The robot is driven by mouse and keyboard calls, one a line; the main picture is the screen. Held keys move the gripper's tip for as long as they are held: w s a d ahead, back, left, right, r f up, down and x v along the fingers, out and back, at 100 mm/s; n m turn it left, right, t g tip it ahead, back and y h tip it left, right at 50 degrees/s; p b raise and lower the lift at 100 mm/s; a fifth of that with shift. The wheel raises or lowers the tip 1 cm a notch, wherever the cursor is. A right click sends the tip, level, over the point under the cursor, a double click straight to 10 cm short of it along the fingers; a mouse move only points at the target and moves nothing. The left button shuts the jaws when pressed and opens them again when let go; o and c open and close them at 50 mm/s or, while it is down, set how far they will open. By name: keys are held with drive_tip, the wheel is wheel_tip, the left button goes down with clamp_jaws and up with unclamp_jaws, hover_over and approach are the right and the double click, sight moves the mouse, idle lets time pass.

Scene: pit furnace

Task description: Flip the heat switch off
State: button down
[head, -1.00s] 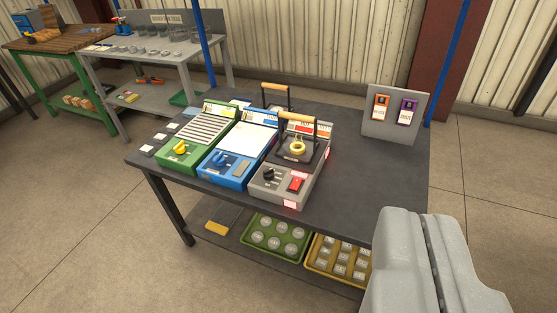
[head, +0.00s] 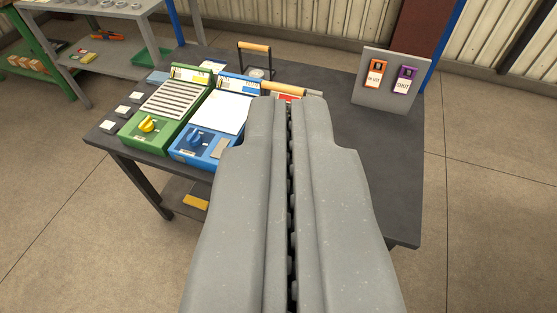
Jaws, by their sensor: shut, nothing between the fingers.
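My gripper (head: 290,105) is large in the middle of the head view, its two grey fingers shut together with only a thin dark seam between them. It covers nearly all of the grey unit with the red switch, so the heat switch is hidden now. Only the wooden handle (head: 283,89) at the back of that unit and a bit of its red and white label (head: 289,98) show past the fingertips. I cannot tell whether the fingers touch the switch.
A blue unit (head: 188,157) and a green unit (head: 138,138) with yellow knob (head: 148,124) stand left on the dark table (head: 378,200). A grey stand with orange (head: 375,73) and purple tags (head: 403,80) is at the back right. The table's right part is clear.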

drive_tip(key=w+a+f+m+p, duration=0.1)
drive_tip(key=w+a+f+p, duration=0.25)
drive_tip(key=w+f, duration=0.7)
drive_tip(key=w+a+f+m+p, duration=0.1)
drive_tip(key=w+a+f+p, duration=0.25)
drive_tip(key=w+f, duration=0.65)
drive_tip(key=w+d+f+h+p, duration=0.1)
drive_tip(key=w+f+h+p, duration=0.1)
drive_tip(key=f, duration=1)
drive_tip(key=w+d+f+m+h+p, duration=0.1)
drive_tip(key=w+f+h+p, duration=0.2)
drive_tip(key=f, duration=0.9)
drive_tip(key=shift+d+f+m, duration=0.15)
drive_tip(key=shift+f+m, duration=0.15)
drive_tip(key=b+x, duration=0.1)
drive_tip(key=x, duration=0.9)
drive_tip(key=shift+w+d, duration=0.15)
wheel_tip(320, 180, down, 2)
drive_tip(key=shift+f+b, duration=0.2)
drive_tip(key=shift+b, duration=0.1)
drive_tip(key=shift+w+f, duration=0.15)
drive_tip(key=shift+f, duration=0.45)
